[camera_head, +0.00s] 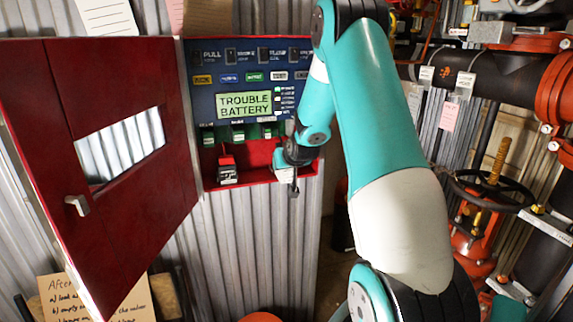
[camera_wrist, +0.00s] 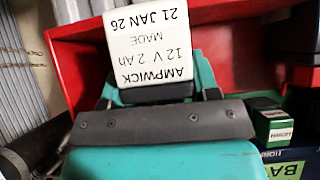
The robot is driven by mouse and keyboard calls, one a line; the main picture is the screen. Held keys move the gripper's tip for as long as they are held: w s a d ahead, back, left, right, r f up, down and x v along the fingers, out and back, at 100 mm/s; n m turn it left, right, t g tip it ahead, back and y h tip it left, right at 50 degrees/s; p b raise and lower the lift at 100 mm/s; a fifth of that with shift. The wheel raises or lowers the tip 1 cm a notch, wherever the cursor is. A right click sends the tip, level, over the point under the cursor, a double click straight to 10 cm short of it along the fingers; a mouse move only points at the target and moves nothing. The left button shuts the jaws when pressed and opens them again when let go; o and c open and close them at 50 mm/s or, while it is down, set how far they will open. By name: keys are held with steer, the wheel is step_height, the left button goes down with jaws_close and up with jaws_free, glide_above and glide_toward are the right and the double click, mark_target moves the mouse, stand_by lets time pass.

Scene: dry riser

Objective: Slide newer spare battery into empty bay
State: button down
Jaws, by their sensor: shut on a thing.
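My gripper (camera_head: 291,176) is shut on a battery (camera_wrist: 150,47) at the right part of the red lower compartment (camera_head: 258,157) of the open panel. In the wrist view the battery's white label stands upside down and reads AMPWICK 12 V 2 Ah, MADE 21 JAN 26. The dark jaws of my gripper (camera_wrist: 158,93) are at its base, and red compartment walls lie behind. Another dark battery (camera_head: 228,174) with a pale label sits at the compartment's lower left, under a red part. How deep the held battery is in the bay cannot be told.
The red panel door (camera_head: 120,215) hangs open to the left. The blue panel's display (camera_head: 244,104) reads TROUBLE BATTERY. Green terminal modules (camera_head: 238,132) sit just above the compartment. Red pipes and a valve wheel (camera_head: 490,190) stand at the right. A handwritten card (camera_head: 95,298) is low left.

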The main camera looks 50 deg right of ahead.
steer(key=shift+w+d+r, duration=0.1)
steer(key=shift+w+d, duration=0.4)
steer(key=shift+w, duration=0.25)
steer(key=shift+w+d, duration=0.45)
steer(key=shift+w, duration=0.3)
steer(key=shift+c, duration=1.4)
jaws_free()
steer(key=b+v, duration=0.2)
steer(key=v, duration=1.5)
steer(key=shift+s+b, duration=0.2)
steer(key=shift+b, duration=0.15)
steer(key=shift+r, duration=0.1)
